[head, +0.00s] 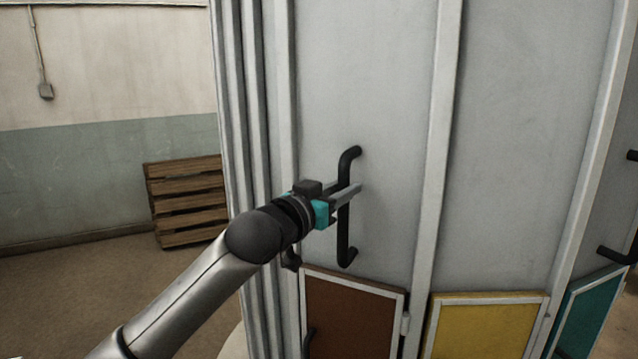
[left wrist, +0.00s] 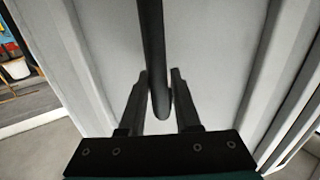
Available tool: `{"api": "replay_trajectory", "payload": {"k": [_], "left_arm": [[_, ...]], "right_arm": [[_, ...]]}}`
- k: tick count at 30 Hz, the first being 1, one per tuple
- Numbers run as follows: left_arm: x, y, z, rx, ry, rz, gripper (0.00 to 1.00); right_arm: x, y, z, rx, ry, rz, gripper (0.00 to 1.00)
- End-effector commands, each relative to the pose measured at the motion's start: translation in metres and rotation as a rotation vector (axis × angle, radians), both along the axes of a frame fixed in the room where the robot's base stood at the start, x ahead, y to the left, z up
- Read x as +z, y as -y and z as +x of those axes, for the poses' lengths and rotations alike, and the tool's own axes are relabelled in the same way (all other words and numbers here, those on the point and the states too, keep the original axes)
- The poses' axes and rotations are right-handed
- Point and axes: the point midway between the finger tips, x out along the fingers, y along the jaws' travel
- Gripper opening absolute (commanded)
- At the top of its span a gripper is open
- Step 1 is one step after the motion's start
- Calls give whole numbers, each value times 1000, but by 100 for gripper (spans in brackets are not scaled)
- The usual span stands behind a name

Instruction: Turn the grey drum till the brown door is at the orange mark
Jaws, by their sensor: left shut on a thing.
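The grey drum (head: 500,150) fills the middle and right of the head view, with upright ribs on its side. A black bar handle (head: 347,235) stands upright on one panel. My left gripper (head: 350,191) is shut on this handle; in the left wrist view its fingers (left wrist: 160,85) lie on either side of the handle (left wrist: 152,40). The brown door (head: 352,318) is low on the drum, just below the handle. The orange mark is not in view. My right gripper is not in view.
A yellow door (head: 485,325) and a teal door (head: 585,312) sit right of the brown door. More black handles (head: 615,255) show at the right edge. A wooden pallet (head: 188,200) leans at the wall on the left. The floor (head: 90,290) at left looks clear.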

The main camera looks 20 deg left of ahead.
Motion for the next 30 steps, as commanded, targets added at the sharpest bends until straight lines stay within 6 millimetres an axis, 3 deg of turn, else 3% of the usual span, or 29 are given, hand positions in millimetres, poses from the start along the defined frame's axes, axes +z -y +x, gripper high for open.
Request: {"api": "replay_trajectory", "payload": {"k": [1, 5, 6, 8, 14, 30], "left_arm": [[8, -34, 7, 80, 7, 22, 0], [9, -35, 7, 83, 7, 25, 0], [9, -35, 7, 83, 7, 26, 45], [9, -35, 7, 83, 7, 26, 55], [9, -35, 7, 83, 8, 26, 57], [8, -30, 6, 72, 8, 22, 57]], "right_arm": [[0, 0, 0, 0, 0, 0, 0], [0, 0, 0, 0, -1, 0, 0], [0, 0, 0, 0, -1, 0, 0], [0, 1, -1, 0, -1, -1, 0], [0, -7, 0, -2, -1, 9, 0], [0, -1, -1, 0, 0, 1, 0]]}}
